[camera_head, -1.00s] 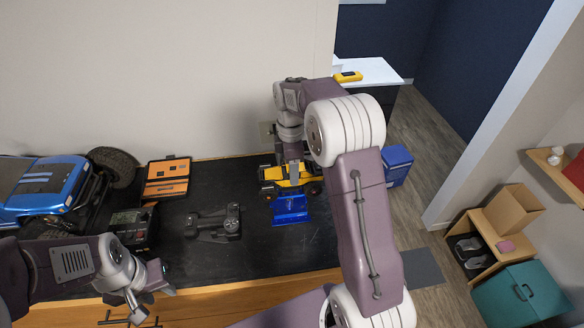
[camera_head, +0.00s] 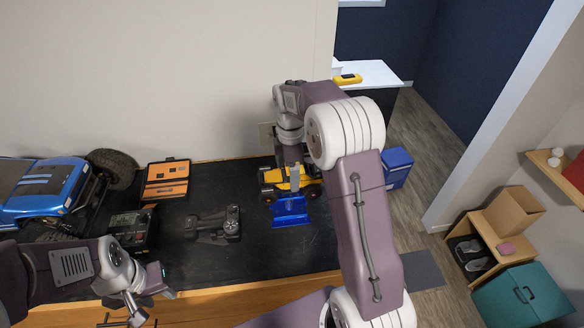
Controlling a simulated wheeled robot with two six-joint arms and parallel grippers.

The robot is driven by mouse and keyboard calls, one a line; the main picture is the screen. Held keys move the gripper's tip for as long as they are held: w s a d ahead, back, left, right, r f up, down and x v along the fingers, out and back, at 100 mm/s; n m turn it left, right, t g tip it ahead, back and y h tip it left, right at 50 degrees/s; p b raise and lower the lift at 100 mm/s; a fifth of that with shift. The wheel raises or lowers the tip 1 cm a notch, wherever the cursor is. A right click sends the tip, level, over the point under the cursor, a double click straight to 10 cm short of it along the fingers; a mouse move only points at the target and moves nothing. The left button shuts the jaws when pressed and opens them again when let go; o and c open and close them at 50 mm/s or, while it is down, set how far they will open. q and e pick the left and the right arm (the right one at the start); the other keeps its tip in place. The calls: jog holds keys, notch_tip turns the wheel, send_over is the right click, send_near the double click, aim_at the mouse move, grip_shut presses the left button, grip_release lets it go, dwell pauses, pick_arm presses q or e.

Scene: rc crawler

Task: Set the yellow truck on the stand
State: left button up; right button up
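The small yellow truck (camera_head: 273,178) stands on the black mat of the bench, right of centre. A blue stand (camera_head: 291,212) is just in front of it, close to or touching it; I cannot tell which. My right gripper (camera_head: 294,178) points down over the truck, and its fingers are mostly hidden by the wrist, so I cannot see whether they hold it. My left gripper (camera_head: 142,301) is at the bench's front edge at the lower left, away from the truck, with its fingers apart and nothing between them.
A large blue crawler (camera_head: 45,187) stands at the left. An orange-and-black case (camera_head: 166,180), a black device with a display (camera_head: 131,228) and a black controller (camera_head: 213,226) lie on the mat. The mat between the controller and the stand is clear. A wall closes off the back.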

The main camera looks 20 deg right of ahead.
notch_tip(320, 180, up, 9)
jog(key=shift+a+f+b, duration=0.1)
jog(key=shift+b, duration=0.5)
